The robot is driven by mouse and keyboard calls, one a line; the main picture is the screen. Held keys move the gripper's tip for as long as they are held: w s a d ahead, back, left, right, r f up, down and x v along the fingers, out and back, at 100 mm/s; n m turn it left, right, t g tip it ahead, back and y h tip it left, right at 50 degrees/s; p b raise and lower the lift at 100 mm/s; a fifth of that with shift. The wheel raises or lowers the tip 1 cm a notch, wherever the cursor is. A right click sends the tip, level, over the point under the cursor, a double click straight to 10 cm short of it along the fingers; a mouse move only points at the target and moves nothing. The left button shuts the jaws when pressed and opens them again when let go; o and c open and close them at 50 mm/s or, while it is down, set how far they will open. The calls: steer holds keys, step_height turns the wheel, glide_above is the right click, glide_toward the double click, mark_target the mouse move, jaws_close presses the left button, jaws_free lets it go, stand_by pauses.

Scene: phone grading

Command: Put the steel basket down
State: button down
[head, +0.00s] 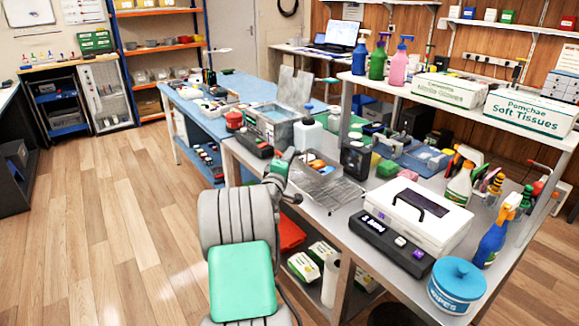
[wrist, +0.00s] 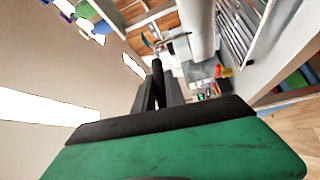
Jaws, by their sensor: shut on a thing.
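The steel basket (head: 316,184) is a grey mesh box in the head view. It shows at the near left edge of the grey bench, just right of my arm's end, with orange and dark items seen within its outline. My gripper (head: 290,155) is at its left side, partly hidden by my own wrist. In the wrist view my gripper (wrist: 158,78) shows as dark fingers close together, shut on a thin part. The basket's body is not clear there. I cannot tell whether the basket's underside touches the bench.
A white case (head: 418,215), a black display unit (head: 390,243) and a blue wipes tub (head: 457,284) fill the near right.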

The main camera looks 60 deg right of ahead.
steer(key=shift+d+f, duration=0.1)
steer(key=shift+f, duration=1.45)
steer(key=shift+f+b, duration=0.2)
steer(key=shift+b, duration=0.1)
steer(key=c, duration=1.4)
jaws_free()
